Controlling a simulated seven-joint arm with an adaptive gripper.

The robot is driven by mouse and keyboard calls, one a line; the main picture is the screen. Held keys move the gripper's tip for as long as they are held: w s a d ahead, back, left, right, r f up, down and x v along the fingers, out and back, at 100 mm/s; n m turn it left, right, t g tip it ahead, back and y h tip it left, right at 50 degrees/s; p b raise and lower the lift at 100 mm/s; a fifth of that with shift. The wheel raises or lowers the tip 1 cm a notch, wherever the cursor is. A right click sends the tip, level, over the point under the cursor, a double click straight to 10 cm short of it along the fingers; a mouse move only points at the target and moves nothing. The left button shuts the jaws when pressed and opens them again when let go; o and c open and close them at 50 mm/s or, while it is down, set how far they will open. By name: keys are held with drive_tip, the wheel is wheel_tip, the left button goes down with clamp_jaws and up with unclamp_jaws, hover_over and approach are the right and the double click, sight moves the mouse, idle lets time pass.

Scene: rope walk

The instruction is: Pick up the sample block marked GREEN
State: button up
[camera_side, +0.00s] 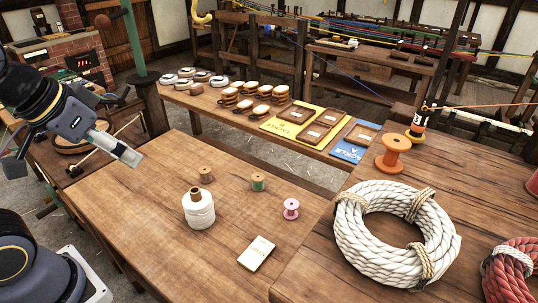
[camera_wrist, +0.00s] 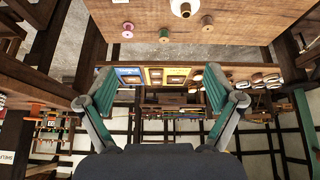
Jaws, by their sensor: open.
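No block with a readable GREEN mark shows in either view. A small spool with green thread (camera_side: 258,182) stands upright on the near wooden table; it also shows in the wrist view (camera_wrist: 164,35). A brown spool (camera_side: 205,175) stands to its left and a pink spool (camera_side: 291,209) to its right. A white twine cone (camera_side: 199,208) stands closer to the camera. My gripper (camera_side: 124,151) is at the table's left side, above it and apart from all of these. In the wrist view my gripper (camera_wrist: 158,75) has its fingers wide apart with nothing between them.
A pale card or pad (camera_side: 257,253) with unreadable print lies on the near table. A white rope coil (camera_side: 395,235) and an orange spool (camera_side: 393,153) are on the right table. The back bench holds yellow and blue boards (camera_side: 293,126) and several small coils. The near table's left part is clear.

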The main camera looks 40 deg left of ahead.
wheel_tip(320, 180, up, 2)
drive_tip(key=w, duration=0.3)
drive_tip(key=g, duration=0.6)
hover_over(257, 252)
wheel_tip(257, 252, down, 24)
drive_tip(key=shift+m, duration=0.3)
wheel_tip(257, 252, down, 10)
drive_tip(key=shift+s+f, duration=0.1)
drive_tip(key=shift+f, duration=3.1)
drive_tip(key=shift+c, duration=0.4)
